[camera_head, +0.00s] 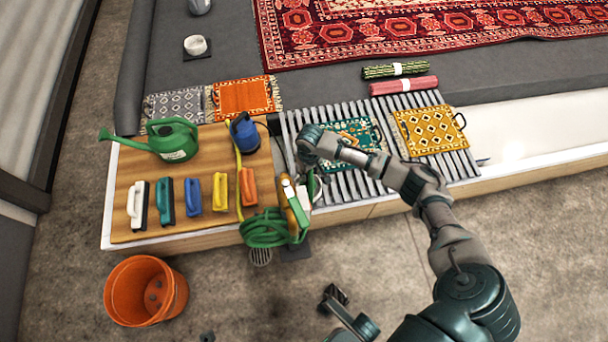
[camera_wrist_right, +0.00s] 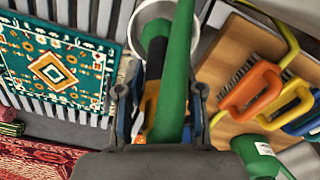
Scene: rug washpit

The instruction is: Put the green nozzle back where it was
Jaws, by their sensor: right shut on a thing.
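My right gripper (camera_head: 306,174) is at the near left edge of the slatted grate, beside the wooden board. In the right wrist view its fingers (camera_wrist_right: 168,112) are shut on the green nozzle (camera_wrist_right: 178,65), a long green tube running up the picture. In the head view the nozzle is mostly hidden by the gripper and arm. A pale round ring (camera_wrist_right: 143,22) shows behind the nozzle. A yellow-and-black tool (camera_wrist_right: 152,95) lies beside the nozzle; I cannot tell whether they touch. A dark part at the lower edge of the head view may be my left gripper; its jaws are unclear.
A coiled green hose (camera_head: 268,228) hangs over the board's near edge. The wooden board (camera_head: 130,172) holds several brushes, a green watering can (camera_head: 172,143) and a blue pump (camera_head: 244,132). Small rugs (camera_head: 431,128) lie on the grate. An orange bucket (camera_head: 140,290) stands on the floor.

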